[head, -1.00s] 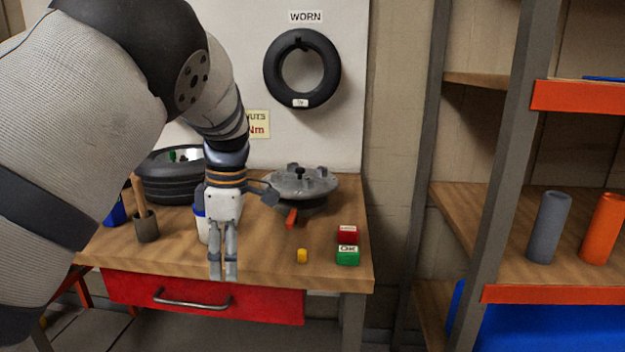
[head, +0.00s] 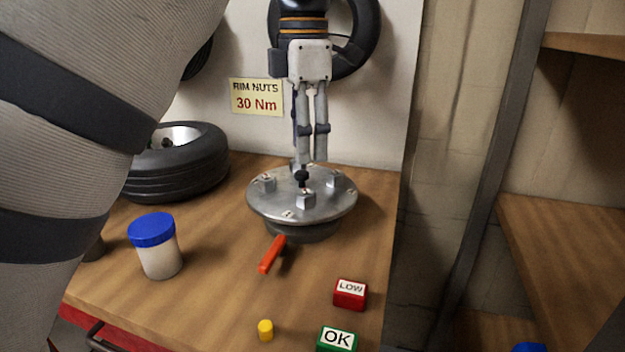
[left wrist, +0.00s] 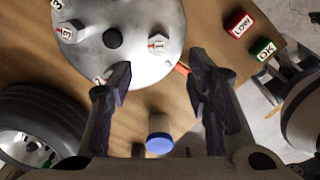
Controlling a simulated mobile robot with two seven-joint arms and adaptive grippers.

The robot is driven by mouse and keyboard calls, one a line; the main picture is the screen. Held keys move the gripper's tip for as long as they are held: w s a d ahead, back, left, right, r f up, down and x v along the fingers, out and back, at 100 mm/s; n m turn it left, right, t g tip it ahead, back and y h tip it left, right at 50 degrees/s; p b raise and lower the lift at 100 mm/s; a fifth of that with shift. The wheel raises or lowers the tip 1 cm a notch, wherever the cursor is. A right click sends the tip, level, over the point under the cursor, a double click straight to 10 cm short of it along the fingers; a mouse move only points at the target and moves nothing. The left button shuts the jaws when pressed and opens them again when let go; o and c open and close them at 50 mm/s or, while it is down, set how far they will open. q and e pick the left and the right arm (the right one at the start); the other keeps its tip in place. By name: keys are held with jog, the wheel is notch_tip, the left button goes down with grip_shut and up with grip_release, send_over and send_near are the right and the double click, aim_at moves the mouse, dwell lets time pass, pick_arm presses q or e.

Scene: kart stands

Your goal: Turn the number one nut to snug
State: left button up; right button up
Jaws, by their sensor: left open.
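The number one nut is a pale hex nut (head: 306,200) on the near side of a round grey metal hub (head: 335,212). In the left wrist view the nut (left wrist: 157,44) shows its "1" label, and other numbered nuts stand around the hub's dark centre knob (left wrist: 112,38). My left gripper (head: 312,162) points down over the hub's far part in the head view. Its fingers are open and empty; in the left wrist view the gap between them (left wrist: 160,72) lies just below the nut in the picture. My right gripper is not in view.
A red-orange handle (head: 272,253) sticks out in front of the hub. Red LOW (head: 350,295) and green OK (head: 337,340) blocks, a yellow cylinder (head: 265,330) and a blue-lidded jar (head: 158,250) stand on the bench. A tyre (head: 180,172) lies at back left.

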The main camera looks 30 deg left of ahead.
aim_at(306, 192)
pick_arm(q)
notch_tip(306, 192, down, 9)
jog(key=shift+w+r+p, duration=0.1)
jog(key=shift+p, duration=0.25)
grip_shut()
